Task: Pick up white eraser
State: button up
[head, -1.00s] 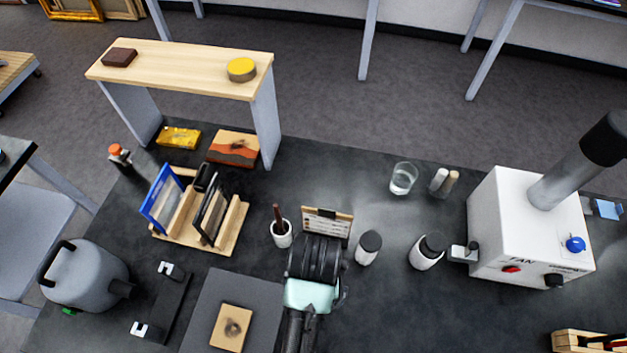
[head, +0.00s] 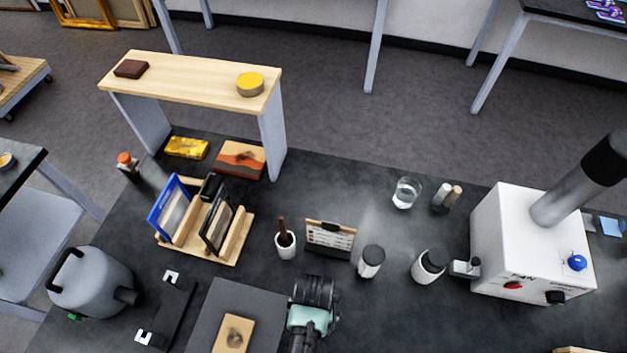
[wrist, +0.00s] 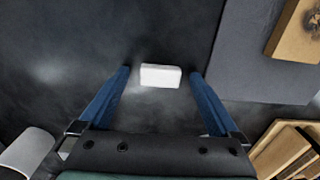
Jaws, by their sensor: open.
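The white eraser (wrist: 161,79) is a small white block lying on the dark table top in the wrist view. It shows between the two blue fingers of my gripper (wrist: 160,73), near the level of their tips. The fingers are open, with a gap on each side of the eraser, and nothing is held. How high the tips are above the table I cannot tell. In the head view my arm's end is at the bottom middle, and the eraser cannot be made out there.
A grey board (head: 258,310) with a wooden panel (head: 233,334) lies beside my arm. A white fan box (head: 528,238) stands at the right.

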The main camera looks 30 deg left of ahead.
jog(key=c, duration=1.4)
jog(key=shift+r, duration=0.1)
jog(key=shift+c, duration=0.2)
notch_tip(320, 180, up, 10)
jog(key=shift+b, duration=0.35)
jog(key=o, duration=0.8)
jog(key=c, duration=0.6)
jog(key=shift+a+p, duration=0.1)
jog(key=shift+p, duration=0.25)
jog(key=shift+c, duration=0.2)
